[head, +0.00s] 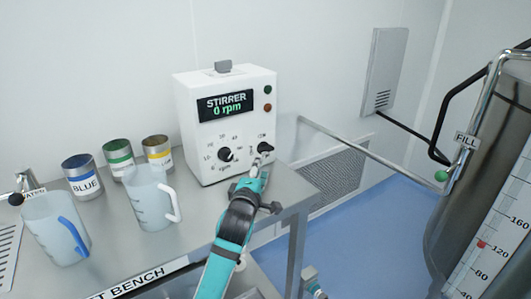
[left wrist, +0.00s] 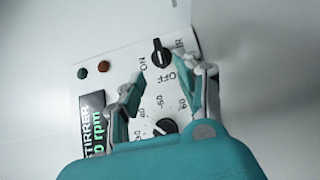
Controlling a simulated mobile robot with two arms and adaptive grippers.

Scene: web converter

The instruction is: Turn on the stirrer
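The stirrer (head: 200,150) is a white box on the bench, and its display reads 0 rpm. A black rpm dial (head: 226,154) is on its front, with a black on/off knob (head: 265,148) to the right. My left gripper (head: 258,166) is just in front of and below the on/off knob. In the left wrist view, its two fingers (left wrist: 166,82) are apart with nothing between them. There the on/off knob (left wrist: 160,52) lies just past the fingertips, and the rpm dial (left wrist: 164,130) is partly hidden. A grey and teal part low in the head view (head: 312,282) may be my right gripper; its fingers cannot be made out.
Blue, green and yellow labelled cans (head: 83,177) and two clear jugs (head: 152,200) stand left of the stirrer on the metal bench (head: 190,225). A large steel tank (head: 490,170) with a fill pipe is at the right. Blue floor lies between.

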